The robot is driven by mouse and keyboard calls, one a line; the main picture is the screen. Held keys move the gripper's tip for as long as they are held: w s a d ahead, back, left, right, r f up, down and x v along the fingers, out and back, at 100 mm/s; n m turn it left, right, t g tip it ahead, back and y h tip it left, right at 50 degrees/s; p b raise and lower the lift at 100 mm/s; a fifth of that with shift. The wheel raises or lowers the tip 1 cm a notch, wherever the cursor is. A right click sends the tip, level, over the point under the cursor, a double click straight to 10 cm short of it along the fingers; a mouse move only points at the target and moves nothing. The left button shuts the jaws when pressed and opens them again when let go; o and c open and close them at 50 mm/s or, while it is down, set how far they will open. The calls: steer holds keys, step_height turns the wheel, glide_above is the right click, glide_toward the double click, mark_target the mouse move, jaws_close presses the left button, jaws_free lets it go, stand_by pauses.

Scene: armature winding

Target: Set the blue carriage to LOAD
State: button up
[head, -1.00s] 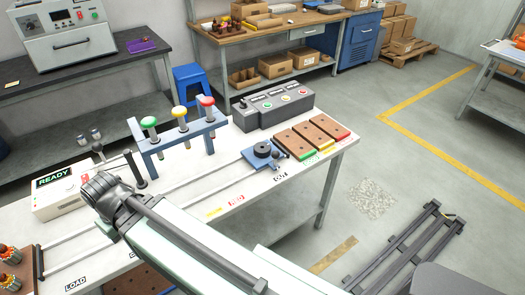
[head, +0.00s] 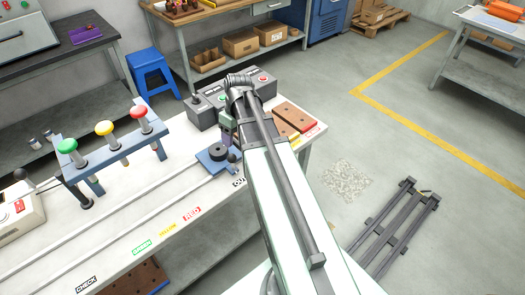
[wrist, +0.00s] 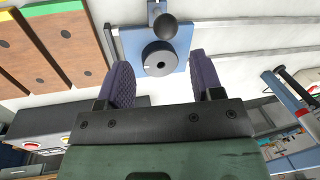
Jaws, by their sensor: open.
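The blue carriage (head: 212,165) sits on its rails near their right end, by a partly covered label. It has a black round hub and a dark ball knob. In the wrist view the carriage (wrist: 184,58) lies just beyond my gripper (wrist: 162,78), its hub and knob roughly in line with the gap. My gripper's purple-padded fingers are apart, with nothing held between them. In the head view my forearm hides much of the gripper (head: 228,136), which is above and beside the carriage. The LOAD label is out of view.
A blue stand (head: 112,148) with green, yellow and red knobs stands behind the rails. A grey control box (head: 205,112) and brown boards (head: 293,115) are near the carriage. Labels CHECK, GREEN, YELLOW and RED (head: 191,214) line the front; the rails to the left look clear.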

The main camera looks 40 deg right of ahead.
mark_target(231, 162)
steer(key=shift+a+f+b, duration=0.25)
steer(key=shift+a+b, duration=0.05)
steer(key=shift+a, duration=0.15)
steer(key=f+b, duration=0.3)
steer(key=a+f+b, duration=0.1)
steer(key=f+b, duration=0.3)
steer(key=a+f+b, duration=0.1)
steer(key=f+b, duration=0.2)
steer(key=shift+s+f, duration=0.2)
steer(key=shift+s, duration=0.05)
steer(key=shift+r, duration=0.15)
jaws_close()
